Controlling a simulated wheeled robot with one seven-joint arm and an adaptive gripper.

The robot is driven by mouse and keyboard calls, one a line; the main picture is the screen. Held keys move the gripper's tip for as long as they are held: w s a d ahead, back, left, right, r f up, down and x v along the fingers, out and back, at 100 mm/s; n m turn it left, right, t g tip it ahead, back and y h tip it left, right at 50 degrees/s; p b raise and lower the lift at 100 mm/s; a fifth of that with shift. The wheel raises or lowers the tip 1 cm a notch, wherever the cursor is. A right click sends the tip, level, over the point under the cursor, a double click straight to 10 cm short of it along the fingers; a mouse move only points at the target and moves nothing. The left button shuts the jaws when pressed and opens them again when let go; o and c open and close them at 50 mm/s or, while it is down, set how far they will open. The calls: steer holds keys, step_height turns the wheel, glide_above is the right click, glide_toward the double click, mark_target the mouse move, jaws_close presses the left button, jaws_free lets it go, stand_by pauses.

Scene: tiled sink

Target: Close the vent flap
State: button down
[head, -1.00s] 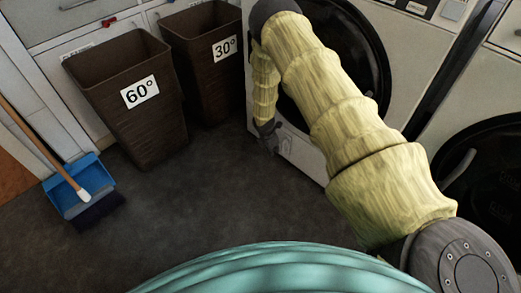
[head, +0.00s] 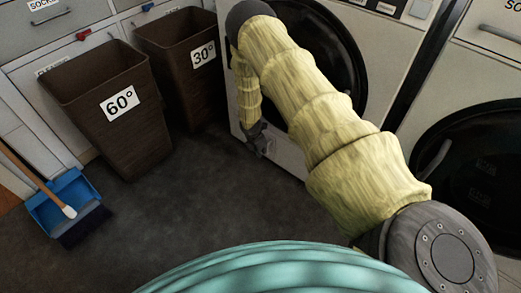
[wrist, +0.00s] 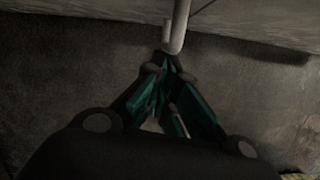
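My gripper (head: 257,138) hangs low in front of the left white machine, beside its lower front panel (head: 285,155). In the wrist view, my gripper's dark green fingers (wrist: 170,68) come together at the tips, with nothing visible between them. A pale bent rod (wrist: 178,32), like a handle, comes down from a light surface (wrist: 90,15) and ends right at the fingertips. I cannot tell whether they touch. A small pale part (head: 268,147) shows beside my gripper in the head view. I cannot make out the vent flap's outline or how far open it is.
Two brown baskets, marked 60° (head: 118,125) and 30° (head: 190,75), stand left of the machine. A blue dustpan (head: 62,195) with a brush lies at the far left. Another machine with a black round door (head: 470,165) stands at the right. The dark floor (head: 200,205) between is clear.

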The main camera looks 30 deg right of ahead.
steer(key=a+r+p, duration=0.4)
steer(key=a+r, duration=0.2)
steer(key=r, duration=0.3)
steer(key=shift+s+a+r, duration=0.15)
steer(key=shift+s+r, duration=0.15)
steer(key=shift+r, duration=0.1)
steer(key=s+a+f+m+y, duration=0.2)
steer(key=s+a+m, duration=0.4)
steer(key=s, duration=0.6)
steer(key=s+a+f+m+y, duration=0.2)
steer(key=s+a+m, duration=0.2)
steer(key=s+a, duration=0.55)
steer(key=s+a+r+m+h, duration=0.1)
steer(key=s+r+m, duration=0.35)
steer(key=s, duration=0.55)
steer(key=s+r+m, duration=0.3)
steer(key=s+m, duration=0.2)
steer(key=s, duration=0.4)
step_height(320, 180, up, 27)
steer(key=p, duration=2.8)
steer(key=shift+r, duration=0.2)
